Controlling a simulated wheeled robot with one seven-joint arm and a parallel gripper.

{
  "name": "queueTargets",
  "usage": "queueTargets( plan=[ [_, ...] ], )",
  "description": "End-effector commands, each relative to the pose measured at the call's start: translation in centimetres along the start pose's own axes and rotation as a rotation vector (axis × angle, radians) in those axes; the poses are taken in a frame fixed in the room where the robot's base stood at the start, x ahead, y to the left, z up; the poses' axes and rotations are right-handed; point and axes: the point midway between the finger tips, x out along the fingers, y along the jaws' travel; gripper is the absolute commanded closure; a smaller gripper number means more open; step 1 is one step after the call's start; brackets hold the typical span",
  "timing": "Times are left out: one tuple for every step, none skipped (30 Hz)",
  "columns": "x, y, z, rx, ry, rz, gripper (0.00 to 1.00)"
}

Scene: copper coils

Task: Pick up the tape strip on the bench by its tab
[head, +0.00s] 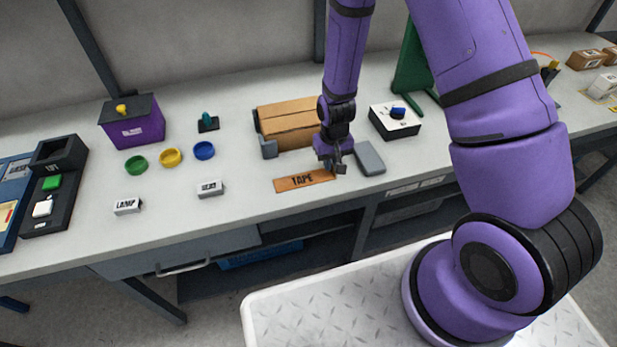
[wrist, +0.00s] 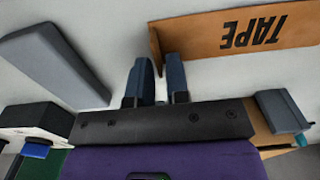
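The tape strip (head: 303,181) is a flat orange-brown piece marked TAPE, lying near the front edge of the bench. It also shows upside down in the wrist view (wrist: 240,32). Its tab (wrist: 155,48) is a narrow upright piece at one end of the strip. My gripper (head: 337,168) is low over the bench at the strip's right end. In the wrist view the two dark fingers (wrist: 159,64) are apart, with the tab's edge in line with the gap between them. I cannot tell whether either finger touches the tab.
A grey block (head: 369,158) lies just right of my gripper. A cardboard box (head: 285,120) stands behind it, with a small grey block (head: 269,149) at its front left. A white box with a blue knob (head: 395,122) is further right. The bench left of the strip is clear up to the SEAL block (head: 210,190).

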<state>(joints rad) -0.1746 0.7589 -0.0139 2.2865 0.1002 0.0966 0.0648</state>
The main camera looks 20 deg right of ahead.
Motion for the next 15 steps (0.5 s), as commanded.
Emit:
queueTargets(
  plan=[
    [-0.01,0.0,0.0,0.0,0.0,0.0,0.96],
    [-0.01,0.0,0.0,0.0,0.0,0.0,1.0],
    [-0.01,0.0,0.0,0.0,0.0,0.0,1.0],
    [-0.01,0.0,0.0,0.0,0.0,0.0,1.0],
    [-0.01,0.0,0.0,0.0,0.0,0.0,1.0],
    [-0.01,0.0,0.0,0.0,0.0,0.0,1.0],
    [-0.02,0.0,0.0,0.0,0.0,0.0,1.0],
    [-0.02,0.0,0.0,0.0,0.0,0.0,1.0],
    [-0.02,0.0,0.0,0.0,0.0,0.0,1.0],
    [-0.02,0.0,0.0,0.0,0.0,0.0,1.0],
    [-0.02,0.0,0.0,0.0,0.0,0.0,1.0],
    [-0.02,0.0,0.0,0.0,0.0,0.0,1.0],
    [-0.02,0.0,0.0,0.0,0.0,0.0,1.0],
    [-0.03,0.0,-0.01,0.0,0.0,0.0,1.0],
    [-0.05,0.01,-0.02,0.0,0.0,0.0,1.0]
  ],
)
